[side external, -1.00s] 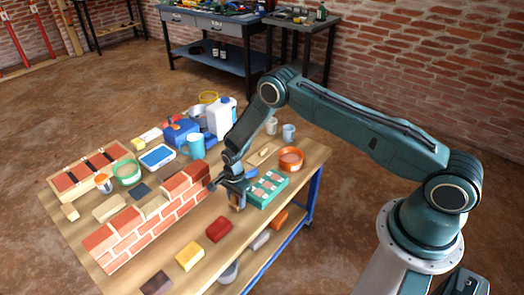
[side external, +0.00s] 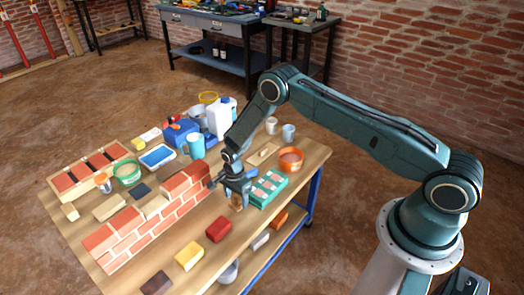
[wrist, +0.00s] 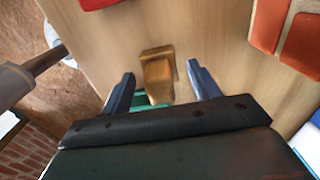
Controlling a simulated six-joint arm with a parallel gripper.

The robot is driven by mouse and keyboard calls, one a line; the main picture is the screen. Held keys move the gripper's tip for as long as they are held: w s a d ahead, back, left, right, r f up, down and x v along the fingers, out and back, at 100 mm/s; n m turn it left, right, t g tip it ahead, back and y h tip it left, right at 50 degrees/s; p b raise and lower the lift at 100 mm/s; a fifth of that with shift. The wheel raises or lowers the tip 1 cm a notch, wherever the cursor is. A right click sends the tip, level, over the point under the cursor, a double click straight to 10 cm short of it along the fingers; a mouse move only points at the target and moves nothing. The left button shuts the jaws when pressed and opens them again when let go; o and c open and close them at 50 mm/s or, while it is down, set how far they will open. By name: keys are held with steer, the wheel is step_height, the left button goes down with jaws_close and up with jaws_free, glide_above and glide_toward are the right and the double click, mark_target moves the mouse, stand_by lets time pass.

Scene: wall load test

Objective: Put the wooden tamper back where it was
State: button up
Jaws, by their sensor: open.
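The wooden tamper (side external: 237,202) is a small brown wooden block on the light wood table, in front of the green box. It also shows in the wrist view (wrist: 157,72), between the two fingers with a visible gap on each side. My gripper (side external: 236,190) is just above the tamper in the side view, and its lower end partly hides it. In the wrist view my gripper (wrist: 162,85) is open, with blue-grey fingers apart. I cannot tell whether the tamper's base rests flat on the table.
A brick wall piece (side external: 140,235) stands left of the gripper. The green box (side external: 271,185) with pinkish pieces is close at right. Red (side external: 218,229) and yellow (side external: 190,256) blocks lie in front. An orange bowl (side external: 291,160), blue mug (side external: 195,147) and white jug (side external: 222,117) stand farther back.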

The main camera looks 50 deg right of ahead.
step_height(320, 180, up, 11)
steer(key=shift+r, duration=0.15)
stand_by(0.5)
stand_by(0.4)
steer(key=s+r+n+t, duration=0.1)
steer(key=s+r+n, duration=0.35)
steer(key=r, duration=0.95)
steer(key=s+r+n+t, duration=0.2)
steer(key=s+r+n, duration=0.25)
steer(key=r, duration=1.05)
steer(key=s+r+n+t, duration=0.1)
steer(key=s+r+n, duration=0.2)
steer(key=s, duration=0.5)
steer(key=s+r+n, duration=0.2)
steer(key=s+n, duration=0.1)
steer(key=s, duration=0.6)
steer(key=s+d+r+n+t, duration=0.1)
steer(key=s+r+n, duration=0.2)
steer(key=s, duration=0.5)
steer(key=shift+s+r+t, duration=0.2)
steer(key=shift+r+t, duration=0.1)
steer(key=shift+r, duration=0.05)
